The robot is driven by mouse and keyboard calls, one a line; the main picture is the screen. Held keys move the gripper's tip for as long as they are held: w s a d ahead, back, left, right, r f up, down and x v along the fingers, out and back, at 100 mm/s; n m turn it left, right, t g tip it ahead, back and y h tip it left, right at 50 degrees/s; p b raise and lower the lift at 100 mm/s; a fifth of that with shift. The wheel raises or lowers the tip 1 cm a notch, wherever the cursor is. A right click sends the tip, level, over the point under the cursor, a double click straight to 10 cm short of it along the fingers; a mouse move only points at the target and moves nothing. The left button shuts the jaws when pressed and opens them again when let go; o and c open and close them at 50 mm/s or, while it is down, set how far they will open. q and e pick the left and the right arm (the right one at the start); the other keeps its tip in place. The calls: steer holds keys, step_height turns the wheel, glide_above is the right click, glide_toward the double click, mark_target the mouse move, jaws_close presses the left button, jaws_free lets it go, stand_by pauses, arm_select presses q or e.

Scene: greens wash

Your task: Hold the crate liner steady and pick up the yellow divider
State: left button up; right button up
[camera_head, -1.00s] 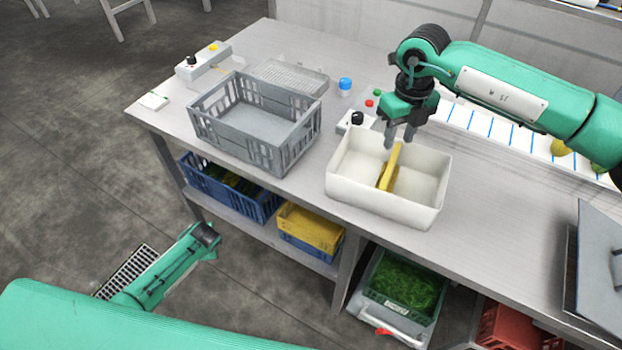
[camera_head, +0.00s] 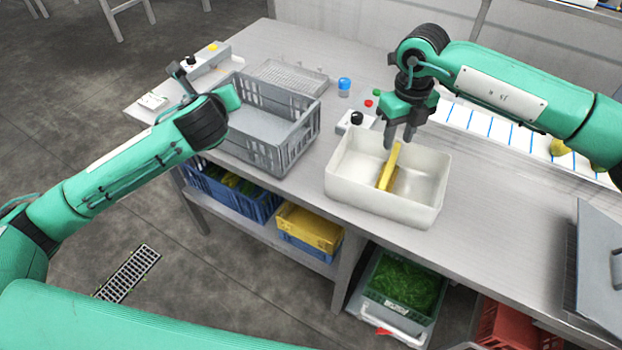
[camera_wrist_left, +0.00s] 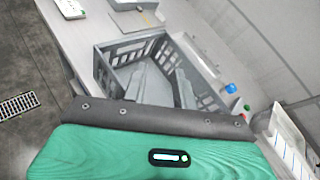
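The white crate liner (camera_head: 432,206) is an open tub on the table. The yellow divider (camera_head: 387,178) stands inside it, across the middle.
The grey crate (camera_head: 286,150) stands left of the liner. A button box (camera_head: 212,55), a blue-capped jar (camera_head: 344,85) and a small box with a black knob (camera_head: 350,122) are on the table. A grey metal box (camera_head: 598,262) is at right. Table right of the liner is clear.

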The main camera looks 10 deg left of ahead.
arm_select(q)
steer(key=s+d+f+m+h, duration=0.25)
steer(key=s+d, duration=0.25)
steer(key=d, duration=0.3)
steer(key=s+d+f+m+h, duration=0.25)
steer(key=s+d+m, duration=0.2)
steer(key=d, duration=0.35)
steer(key=s+d+f+m+h, duration=0.25)
steer(key=s+d, duration=0.25)
steer(key=d, duration=0.3)
steer(key=x, duration=1.3)
steer(key=shift+w, duration=0.1)
jaws_close()
